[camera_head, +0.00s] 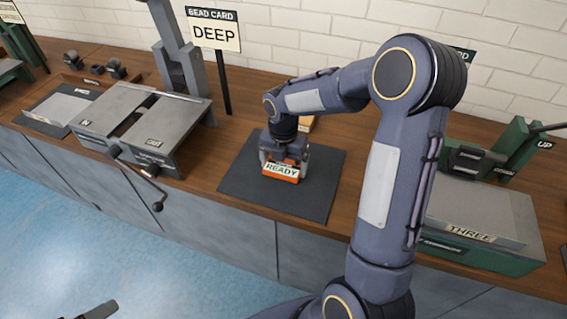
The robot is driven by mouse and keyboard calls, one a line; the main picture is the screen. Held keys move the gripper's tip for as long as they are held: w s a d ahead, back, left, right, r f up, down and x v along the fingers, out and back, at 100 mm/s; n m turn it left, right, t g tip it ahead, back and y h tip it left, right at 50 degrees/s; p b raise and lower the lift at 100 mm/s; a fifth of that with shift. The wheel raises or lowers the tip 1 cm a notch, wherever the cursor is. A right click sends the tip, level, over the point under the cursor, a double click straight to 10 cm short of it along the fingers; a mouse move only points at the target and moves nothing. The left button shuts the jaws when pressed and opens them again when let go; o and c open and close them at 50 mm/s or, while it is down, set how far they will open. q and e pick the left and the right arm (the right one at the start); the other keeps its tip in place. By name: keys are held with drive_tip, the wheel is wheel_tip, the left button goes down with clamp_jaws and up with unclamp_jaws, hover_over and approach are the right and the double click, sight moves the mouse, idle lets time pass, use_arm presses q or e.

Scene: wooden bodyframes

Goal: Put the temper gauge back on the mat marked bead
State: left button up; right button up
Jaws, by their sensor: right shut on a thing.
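An orange block with a white label reading "READY" (281,170), which looks like the temper gauge, is at the middle of the bench. My right gripper (284,160) reaches down from above and is shut on it. The block is over the dark square mat (318,196); whether it touches the mat I cannot tell. No marking shows on the bare part of the mat. A small dark piece (98,311) at the bottom left edge may be part of my left gripper; its jaws cannot be made out.
A sign reading "BEAD CARD DEEP" (214,30) stands on a post behind the mat. A grey machine with a crank (145,120) is to the left. A green machine marked "THREE" (480,225) is to the right. A small tan block (306,124) lies behind the gripper.

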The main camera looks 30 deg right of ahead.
sight(283, 165)
drive_tip(key=shift+f, duration=0.2)
drive_tip(key=o, duration=0.9)
drive_tip(key=shift+c, duration=0.2)
drive_tip(key=shift+r, duration=0.15)
wheel_tip(283, 165, up, 12)
drive_tip(key=p, duration=0.1)
drive_tip(key=s+a+m+t+y, duration=0.2)
drive_tip(key=s+a+m, duration=0.1)
drive_tip(key=s+m, duration=0.8)
drive_tip(key=s+a+r+m+t+y, duration=0.1)
drive_tip(key=s+a+m+t, duration=0.2)
drive_tip(key=s+m, duration=0.8)
drive_tip(key=a+m, duration=0.1)
drive_tip(key=m, duration=0.4)
drive_tip(key=shift+s+a+m+t+y, duration=0.15)
drive_tip(key=shift+a+m+t+y, duration=0.15)
drive_tip(key=shift+m+y, duration=0.1)
